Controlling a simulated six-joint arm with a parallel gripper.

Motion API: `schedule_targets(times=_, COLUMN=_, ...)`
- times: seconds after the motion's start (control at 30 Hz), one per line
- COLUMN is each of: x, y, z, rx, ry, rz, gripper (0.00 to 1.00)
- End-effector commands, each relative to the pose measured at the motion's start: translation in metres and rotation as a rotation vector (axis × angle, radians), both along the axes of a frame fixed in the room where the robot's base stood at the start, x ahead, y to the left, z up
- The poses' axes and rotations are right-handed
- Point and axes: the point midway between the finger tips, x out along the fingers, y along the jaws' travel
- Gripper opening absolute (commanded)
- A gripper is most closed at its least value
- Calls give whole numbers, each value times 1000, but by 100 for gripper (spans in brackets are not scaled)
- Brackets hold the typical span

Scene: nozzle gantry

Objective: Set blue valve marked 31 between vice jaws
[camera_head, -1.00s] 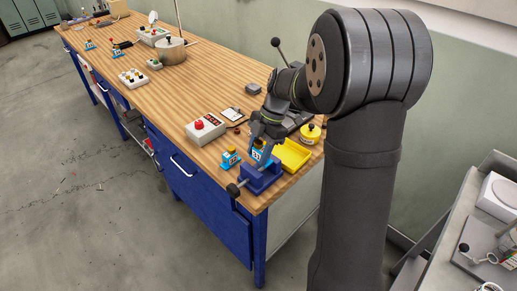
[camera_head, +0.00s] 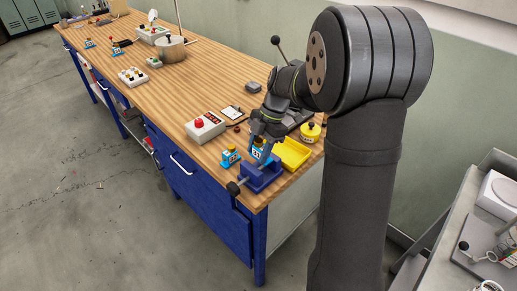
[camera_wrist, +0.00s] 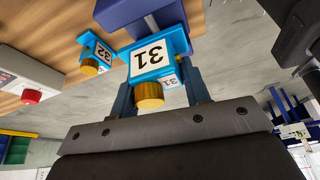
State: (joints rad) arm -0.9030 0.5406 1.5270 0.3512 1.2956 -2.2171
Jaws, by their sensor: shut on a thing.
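The blue valve marked 31 (camera_head: 257,153) is in my gripper, over the blue vice (camera_head: 262,176) at the near corner of the bench. In the wrist view its white label (camera_wrist: 150,56) and brass knob (camera_wrist: 149,96) face the camera. My gripper (camera_wrist: 160,92) is shut on the valve, with one finger on each side. The vice (camera_wrist: 135,12) shows at the top edge of the wrist view, close against the valve's base. I cannot tell whether the base is seated between the jaws.
A second blue valve, marked 32 (camera_wrist: 97,53), stands beside the vice; it also shows in the head view (camera_head: 230,158). A yellow tray (camera_head: 294,153), a yellow container (camera_head: 310,132) and a red-button box (camera_head: 205,127) are near. The bench's front edge is close.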

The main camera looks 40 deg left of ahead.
Motion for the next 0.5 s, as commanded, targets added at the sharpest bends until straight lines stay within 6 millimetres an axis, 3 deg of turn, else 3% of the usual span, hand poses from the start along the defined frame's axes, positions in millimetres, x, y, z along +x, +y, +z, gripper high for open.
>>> schedule_targets(times=0.5, x=0, y=0, z=-4, rx=1, ry=0, rz=0, gripper=20)
